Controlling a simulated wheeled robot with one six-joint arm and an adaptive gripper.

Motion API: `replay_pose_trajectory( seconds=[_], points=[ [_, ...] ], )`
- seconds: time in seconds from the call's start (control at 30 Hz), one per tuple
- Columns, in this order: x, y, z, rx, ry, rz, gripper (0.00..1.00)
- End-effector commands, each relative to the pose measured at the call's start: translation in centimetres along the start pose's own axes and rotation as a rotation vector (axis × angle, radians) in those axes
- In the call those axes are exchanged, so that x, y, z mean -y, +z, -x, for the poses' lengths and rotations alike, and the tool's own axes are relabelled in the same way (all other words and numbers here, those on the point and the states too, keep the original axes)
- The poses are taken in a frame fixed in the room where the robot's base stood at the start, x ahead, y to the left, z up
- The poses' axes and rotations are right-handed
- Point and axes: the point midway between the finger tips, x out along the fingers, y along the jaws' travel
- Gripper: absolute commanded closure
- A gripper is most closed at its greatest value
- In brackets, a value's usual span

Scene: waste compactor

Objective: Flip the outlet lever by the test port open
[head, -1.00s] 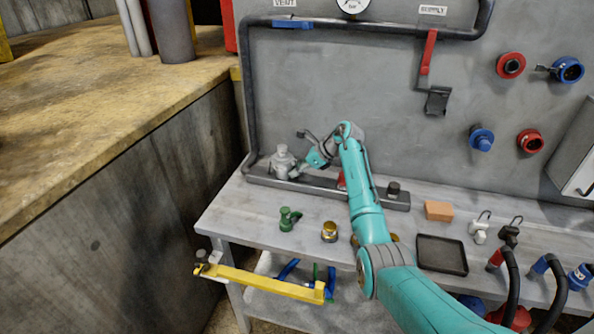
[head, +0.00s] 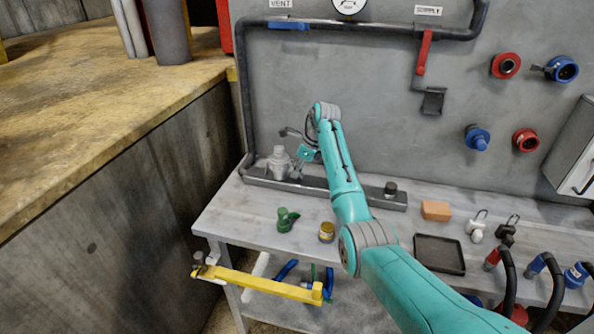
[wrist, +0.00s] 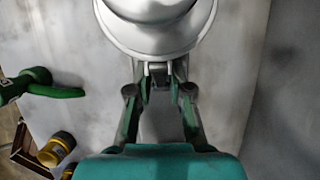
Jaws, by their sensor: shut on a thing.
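A grey valve-like fitting (head: 279,164) stands on the dark pipe (head: 368,195) along the back of the bench. It shows as a large pale rounded body (wrist: 160,30) at the top of the wrist view. My gripper (head: 298,171) is right beside it, on its right. In the wrist view my gripper (wrist: 162,72) has its fingertips close together against the underside of the fitting. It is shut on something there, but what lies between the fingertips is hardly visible. I cannot make out an outlet lever; my arm covers part of the pipe.
A green valve piece (head: 287,219) and a yellow-banded cap (head: 327,232) stand on the bench (head: 230,215) in front. An orange block (head: 435,210) and black tray (head: 440,254) lie to the right. A red lever (head: 423,50) hangs on the wall panel.

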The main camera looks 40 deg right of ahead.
Motion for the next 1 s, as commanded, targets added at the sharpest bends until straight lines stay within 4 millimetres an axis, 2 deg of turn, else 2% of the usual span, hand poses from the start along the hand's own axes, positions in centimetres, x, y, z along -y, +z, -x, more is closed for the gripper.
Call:
replay_pose_trajectory(
  seconds=[0.03, 0.1, 0.4, 0.53, 0.67, 1.0],
  points=[
    [0.0, 0.0, 0.0, 0.001, -0.001, 0.000, 0.78],
    [0.0, 0.0, 0.0, 0.001, -0.001, 0.000, 0.64],
    [0.0, 0.0, 0.1, 0.002, -0.001, 0.000, 0.64],
    [0.1, 0.0, 0.9, 0.002, -0.002, 0.000, 0.64],
    [0.1, 0.0, 2.8, 0.003, -0.003, 0.000, 0.64],
    [0.1, 0.0, 9.3, 0.002, -0.003, 0.000, 0.64]
  ],
)
